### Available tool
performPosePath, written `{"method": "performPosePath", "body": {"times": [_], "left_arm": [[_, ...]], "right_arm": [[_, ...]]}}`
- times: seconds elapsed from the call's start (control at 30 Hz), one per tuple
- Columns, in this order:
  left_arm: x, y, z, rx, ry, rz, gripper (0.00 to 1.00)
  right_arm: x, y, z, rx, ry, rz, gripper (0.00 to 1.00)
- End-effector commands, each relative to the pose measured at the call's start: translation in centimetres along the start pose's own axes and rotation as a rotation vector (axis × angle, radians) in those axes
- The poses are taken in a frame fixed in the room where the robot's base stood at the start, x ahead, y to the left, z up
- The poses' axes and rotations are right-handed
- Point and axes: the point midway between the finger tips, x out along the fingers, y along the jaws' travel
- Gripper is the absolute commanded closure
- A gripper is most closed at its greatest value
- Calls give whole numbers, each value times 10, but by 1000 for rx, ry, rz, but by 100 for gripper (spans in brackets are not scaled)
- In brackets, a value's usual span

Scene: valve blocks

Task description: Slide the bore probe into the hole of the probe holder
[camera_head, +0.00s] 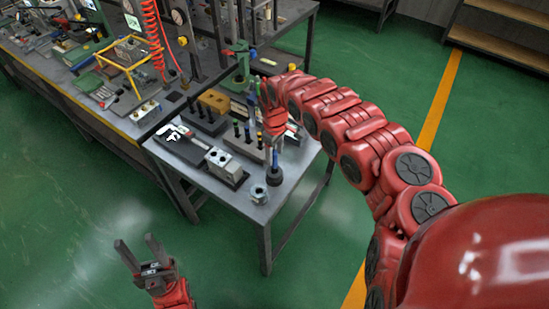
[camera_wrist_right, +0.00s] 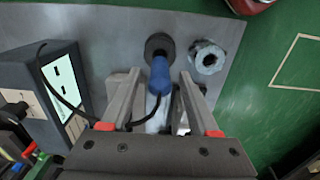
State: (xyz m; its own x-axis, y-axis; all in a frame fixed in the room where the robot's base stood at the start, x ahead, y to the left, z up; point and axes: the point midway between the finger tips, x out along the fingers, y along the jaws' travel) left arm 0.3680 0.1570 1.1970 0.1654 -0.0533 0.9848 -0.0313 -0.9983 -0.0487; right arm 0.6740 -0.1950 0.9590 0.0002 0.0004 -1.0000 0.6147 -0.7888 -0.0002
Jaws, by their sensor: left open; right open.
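The bore probe (camera_wrist_right: 160,76) has a blue handle and a dark cable; in the right wrist view it lies between the spread fingers of my right gripper (camera_wrist_right: 160,92), with gaps to both. A round black base (camera_wrist_right: 160,44), seemingly the probe holder, lies at the handle's far end; it also shows near the table's front corner in the head view (camera_head: 274,178). The handle hides the hole, so I cannot tell whether the probe sits in it. My right gripper (camera_head: 275,150) is above the base. My left gripper (camera_head: 137,243) is open and empty, away from the table.
A steel ring (camera_wrist_right: 207,60) stands right of the base, close to the table edge. A display box (camera_wrist_right: 48,92) is on the left. A grey block with bores (camera_head: 224,164), a caliper (camera_head: 176,134) and several upright black tools share the table (camera_head: 240,207).

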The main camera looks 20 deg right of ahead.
Motion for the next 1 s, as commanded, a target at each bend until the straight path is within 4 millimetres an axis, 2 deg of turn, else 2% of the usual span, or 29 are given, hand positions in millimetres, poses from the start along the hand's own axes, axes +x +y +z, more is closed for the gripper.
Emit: {"method": "performPosePath", "body": {"times": [0.3,0.5,0.7,1.0], "left_arm": [[-22,1,4,0,0,0,50],[-25,1,4,0,0,0,50],[-26,1,4,0,0,0,50],[-26,1,4,0,0,0,50]], "right_arm": [[-60,4,0,3,3,8,39],[-86,2,-1,0,6,2,39],[-93,0,0,1,0,0,39],[-93,0,0,1,0,0,39]]}}
